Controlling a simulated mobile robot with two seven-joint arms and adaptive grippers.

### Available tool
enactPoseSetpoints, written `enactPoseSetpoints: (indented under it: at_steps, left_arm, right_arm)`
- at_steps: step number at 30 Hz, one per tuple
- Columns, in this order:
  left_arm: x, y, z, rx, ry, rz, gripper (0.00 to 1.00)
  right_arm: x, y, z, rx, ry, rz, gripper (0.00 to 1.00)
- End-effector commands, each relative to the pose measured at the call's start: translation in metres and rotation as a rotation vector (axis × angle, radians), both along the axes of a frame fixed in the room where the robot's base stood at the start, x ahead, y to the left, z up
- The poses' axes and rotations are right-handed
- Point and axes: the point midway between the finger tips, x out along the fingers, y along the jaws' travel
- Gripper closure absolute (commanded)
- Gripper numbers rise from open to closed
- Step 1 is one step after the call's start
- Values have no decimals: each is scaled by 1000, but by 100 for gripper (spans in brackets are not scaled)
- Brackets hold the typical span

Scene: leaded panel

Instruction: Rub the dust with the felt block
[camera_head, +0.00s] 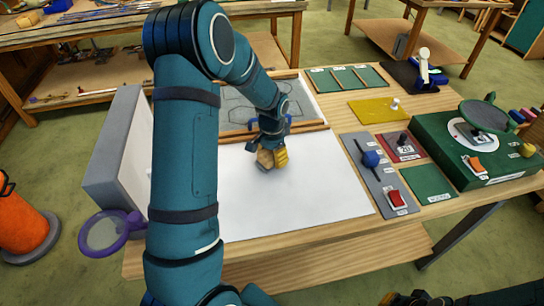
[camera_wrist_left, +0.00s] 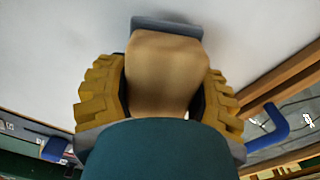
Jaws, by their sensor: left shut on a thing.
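My left gripper (camera_head: 270,158), with yellow ridged fingers, is shut on the felt block. In the left wrist view the block's tan grip (camera_wrist_left: 167,75) sits between both fingers (camera_wrist_left: 165,95), with its grey felt (camera_wrist_left: 167,26) at the far end. In the head view the tan block (camera_head: 264,158) is over the white sheet (camera_head: 300,200), just in front of the leaded panel (camera_head: 240,108); I cannot tell whether it touches the sheet. My arm hides part of the panel. I cannot make out any dust. A dark part at the bottom right edge (camera_head: 415,298) seems to be my right gripper, mostly cut off.
A wooden rail (camera_head: 310,127) with blue pieces edges the panel. Right of the sheet are a grey switch board (camera_head: 380,175), a yellow mat (camera_head: 378,111) and a green box (camera_head: 480,150). A grey upright board (camera_head: 115,150) and purple-rimmed magnifier (camera_head: 104,232) are left.

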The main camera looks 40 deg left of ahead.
Motion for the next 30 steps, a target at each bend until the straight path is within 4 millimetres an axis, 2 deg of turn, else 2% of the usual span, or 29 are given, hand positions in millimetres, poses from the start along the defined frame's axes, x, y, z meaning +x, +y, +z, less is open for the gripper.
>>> enactPoseSetpoints:
  at_steps: [1, 13, 25, 30]
  left_arm:
    - [0, 0, 9, 1, -2, 0, 81]
    - [1, 0, 45, 1, -2, 0, 81]
    - [0, 0, 47, 0, -1, 0, 81]
    - [0, 0, 57, 0, -1, 0, 81]
  right_arm:
    - [0, 0, 7, 0, 0, 0, 100]
    - [0, 0, 32, 0, 0, 0, 100]
    - [0, 0, 33, 0, 0, 0, 100]
    - [0, 0, 40, 0, 0, 0, 100]
